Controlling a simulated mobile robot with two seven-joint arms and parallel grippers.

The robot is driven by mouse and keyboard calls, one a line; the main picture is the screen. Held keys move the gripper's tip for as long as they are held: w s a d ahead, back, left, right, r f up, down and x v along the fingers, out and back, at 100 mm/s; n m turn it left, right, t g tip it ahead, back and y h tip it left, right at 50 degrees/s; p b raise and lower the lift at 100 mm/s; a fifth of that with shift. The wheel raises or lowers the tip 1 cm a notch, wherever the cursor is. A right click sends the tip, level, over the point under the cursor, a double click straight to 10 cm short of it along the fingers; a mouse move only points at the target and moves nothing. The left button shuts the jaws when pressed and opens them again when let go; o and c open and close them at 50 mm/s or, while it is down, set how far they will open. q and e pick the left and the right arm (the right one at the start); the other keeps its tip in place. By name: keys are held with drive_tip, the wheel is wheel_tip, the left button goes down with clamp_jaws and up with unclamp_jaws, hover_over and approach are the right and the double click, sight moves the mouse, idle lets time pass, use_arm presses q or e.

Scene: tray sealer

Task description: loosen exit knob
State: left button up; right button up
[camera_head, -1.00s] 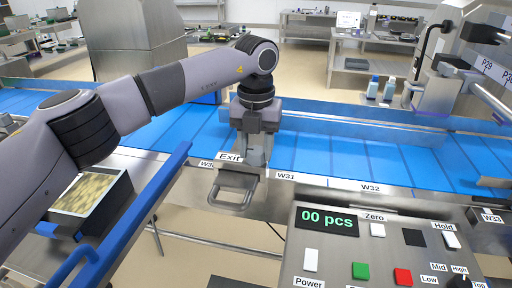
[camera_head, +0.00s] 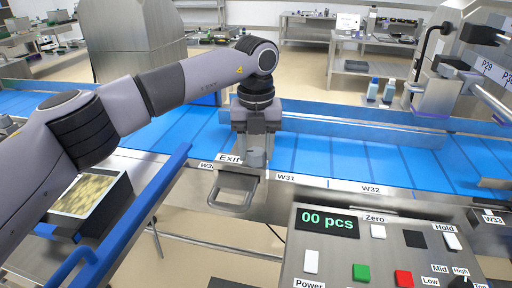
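The Exit label (camera_head: 229,158) is on the near edge of the blue conveyor. Beside it, a short grey round knob (camera_head: 256,158) stands at the edge, just right of the label. My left gripper (camera_head: 256,150) points straight down over the knob, its fingers at or around the knob's top. The gripper body hides much of the fingers, so I cannot tell whether they touch it. My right gripper is not in view.
A metal handle (camera_head: 234,190) sticks out just below the Exit label. The control panel (camera_head: 330,245) with a "00 pcs" display stands at the front right. A blue rail (camera_head: 150,200) and a filled tray (camera_head: 92,193) lie at the left.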

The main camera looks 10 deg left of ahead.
sight(256, 151)
use_arm(q)
drive_tip(key=o, duration=0.3)
drive_tip(key=shift+r+b, duration=0.4)
drive_tip(key=shift+r, duration=3.25)
